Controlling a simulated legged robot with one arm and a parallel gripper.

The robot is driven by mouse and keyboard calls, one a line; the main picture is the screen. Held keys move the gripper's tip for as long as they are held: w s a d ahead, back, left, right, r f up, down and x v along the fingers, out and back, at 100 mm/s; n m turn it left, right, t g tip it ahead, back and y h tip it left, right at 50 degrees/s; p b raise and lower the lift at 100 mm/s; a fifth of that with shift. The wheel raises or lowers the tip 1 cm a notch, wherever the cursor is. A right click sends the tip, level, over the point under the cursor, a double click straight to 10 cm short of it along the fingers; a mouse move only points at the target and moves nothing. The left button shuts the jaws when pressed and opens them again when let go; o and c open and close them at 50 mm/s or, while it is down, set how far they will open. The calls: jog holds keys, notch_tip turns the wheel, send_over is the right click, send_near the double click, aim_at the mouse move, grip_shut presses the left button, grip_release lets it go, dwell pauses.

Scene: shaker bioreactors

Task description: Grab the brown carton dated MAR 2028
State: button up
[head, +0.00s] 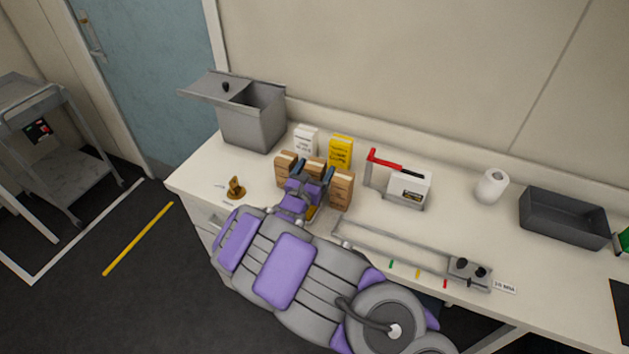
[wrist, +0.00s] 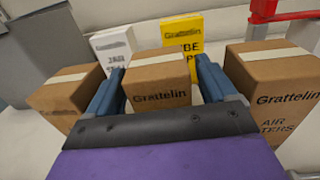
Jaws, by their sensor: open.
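Three brown cartons stand on the white bench. In the wrist view the left carton (wrist: 68,97), the middle carton (wrist: 158,80) and the right carton (wrist: 275,90) each have a pale tape strip on top. "Grattelin" reads on the middle and right cartons. I cannot read a MAR 2028 date on any of them. My gripper (wrist: 160,85) is open, with its blue fingers on either side of the middle carton. Whether they touch it I cannot tell. The head view shows my gripper (head: 314,172) over the cartons, hiding part of the middle one.
A white box (head: 305,140) and a yellow box (head: 340,152) stand behind the cartons. A grey lidded bin (head: 252,118) is at left, a small brown object (head: 236,188) nearby. A red-handled device (head: 405,187) stands right. A grey tray (head: 563,217) is farther right.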

jog(key=shift+w+d, duration=0.1)
jog(key=shift+w, duration=0.3)
jog(key=c, duration=1.1)
jog(key=shift+r, duration=0.15)
